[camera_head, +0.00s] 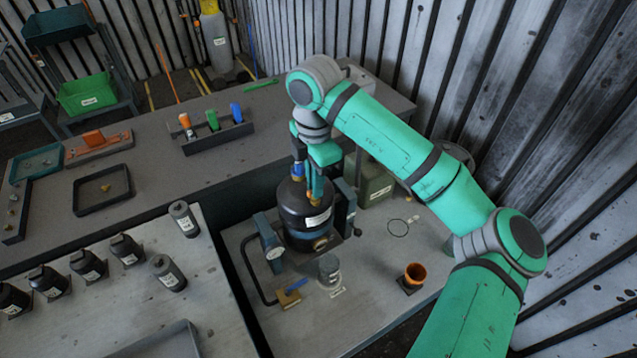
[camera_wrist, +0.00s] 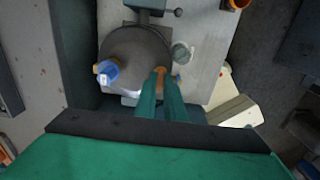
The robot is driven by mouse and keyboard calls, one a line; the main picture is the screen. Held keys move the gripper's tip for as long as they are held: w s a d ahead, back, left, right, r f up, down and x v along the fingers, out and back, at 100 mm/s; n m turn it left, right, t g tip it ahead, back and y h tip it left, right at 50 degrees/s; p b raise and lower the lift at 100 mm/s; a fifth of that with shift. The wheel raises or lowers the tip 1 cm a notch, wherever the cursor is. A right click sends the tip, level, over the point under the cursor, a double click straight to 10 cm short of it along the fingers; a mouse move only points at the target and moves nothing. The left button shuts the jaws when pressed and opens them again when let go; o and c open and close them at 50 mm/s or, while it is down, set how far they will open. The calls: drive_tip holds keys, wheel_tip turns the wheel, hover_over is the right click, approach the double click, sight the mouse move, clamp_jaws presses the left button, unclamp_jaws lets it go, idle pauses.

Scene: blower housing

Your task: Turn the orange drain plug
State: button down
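The black blower housing (camera_head: 303,222) is a round drum standing upright on the grey bench; its top fills the upper middle of the wrist view (camera_wrist: 135,50). The orange drain plug (camera_wrist: 160,77) is on its top near the rim. My gripper (camera_head: 315,190) points down at the plug. In the wrist view its two teal fingers (camera_wrist: 162,90) lie on either side of the plug, close against it. The fingers hide most of the plug. A blue-capped fitting (camera_wrist: 108,71) stands on the housing top, left of the plug in the wrist view.
A grey jar (camera_head: 329,268) and an orange cup (camera_head: 414,274) are in front. A green canister (camera_head: 376,185) stands behind at right. The front right bench is mostly clear.

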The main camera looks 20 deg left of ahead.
drive_tip(key=shift+d, duration=0.3)
drive_tip(key=shift+a, duration=0.25)
drive_tip(key=shift+d, duration=0.1)
